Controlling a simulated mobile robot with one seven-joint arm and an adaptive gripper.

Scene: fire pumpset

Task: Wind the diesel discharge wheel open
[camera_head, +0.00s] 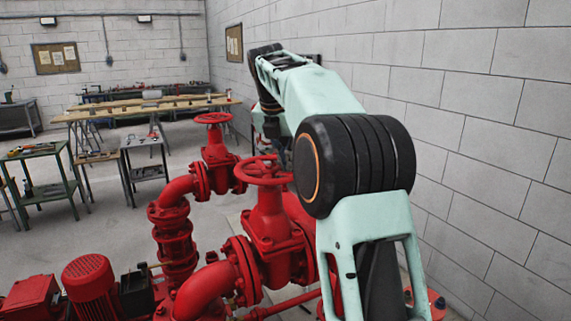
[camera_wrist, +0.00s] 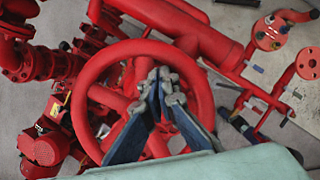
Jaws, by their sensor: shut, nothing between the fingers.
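A red handwheel fills the middle of the wrist view, its rim (camera_wrist: 84,88) lying in front of red pipework. My gripper (camera_wrist: 163,76) is shut and empty. Its fingertips are together over the wheel's opening, inside the rim's outline; I cannot tell how deep they are or whether they touch a spoke. In the head view, a near red handwheel (camera_head: 263,171) tops a red valve (camera_head: 270,220), and a farther handwheel (camera_head: 214,118) tops another valve. My arm reaches over from the right, and my fingers are not clear there. No label shows which wheel is the diesel discharge one.
A block wall (camera_head: 480,130) runs along the right, close to my arm. Red pipes and a red motor (camera_head: 88,279) stand at the lower left. Workbenches (camera_head: 150,105) and a green tool cart (camera_head: 40,180) stand behind. Clear floor (camera_head: 90,235) lies left of the pumps.

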